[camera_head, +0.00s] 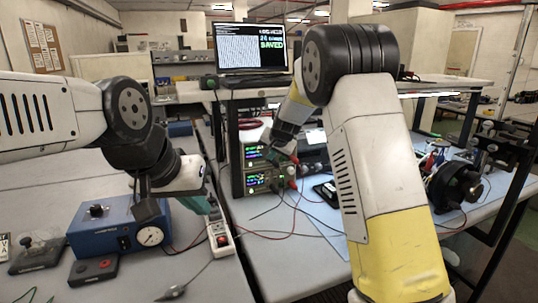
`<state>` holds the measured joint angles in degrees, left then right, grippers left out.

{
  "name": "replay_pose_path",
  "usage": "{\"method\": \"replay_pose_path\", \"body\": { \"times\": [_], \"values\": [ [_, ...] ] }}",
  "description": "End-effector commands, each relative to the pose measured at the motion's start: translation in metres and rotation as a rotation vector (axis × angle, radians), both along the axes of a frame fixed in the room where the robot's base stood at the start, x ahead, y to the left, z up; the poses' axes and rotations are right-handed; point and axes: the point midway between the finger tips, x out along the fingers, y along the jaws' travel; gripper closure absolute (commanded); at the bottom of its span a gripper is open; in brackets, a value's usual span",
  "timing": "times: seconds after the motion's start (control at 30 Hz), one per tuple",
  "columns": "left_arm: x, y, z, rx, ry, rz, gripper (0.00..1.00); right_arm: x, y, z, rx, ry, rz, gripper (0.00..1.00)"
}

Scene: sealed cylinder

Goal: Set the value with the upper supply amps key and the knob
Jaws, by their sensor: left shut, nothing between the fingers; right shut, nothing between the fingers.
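Two stacked power supplies with lit displays stand under the raised shelf in the middle. The upper supply (252,153) is partly covered on its right by my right gripper (277,156), which is shut and empty close in front of its panel. I cannot tell whether it touches the panel. The amps key and the knob are too small or hidden to make out. My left gripper (213,207) is shut and empty, pointing down above a white box with a red button (221,240).
A blue box with a gauge (118,228) and a small black pedal-like box (93,270) are at left. A laptop (251,47) stands on the shelf. Red and black leads cross the bench before the supplies. A black motor-like unit (456,186) sits at right.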

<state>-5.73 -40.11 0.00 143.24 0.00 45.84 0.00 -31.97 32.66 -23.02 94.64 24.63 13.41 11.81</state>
Motion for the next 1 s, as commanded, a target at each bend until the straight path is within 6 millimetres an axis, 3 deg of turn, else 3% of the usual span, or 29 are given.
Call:
{"method": "replay_pose_path", "body": {
  "times": [0.47, 1.0],
  "values": [
    [0.000, 0.000, 0.000, 0.000, 0.000, 0.000, 1.00, -0.008, -0.003, 0.000, 0.000, 0.000, 0.000, 1.00],
    [0.000, 0.000, 0.000, 0.000, 0.000, 0.000, 1.00, -0.051, -0.021, 0.000, 0.000, 0.000, 0.000, 1.00]
  ]
}}
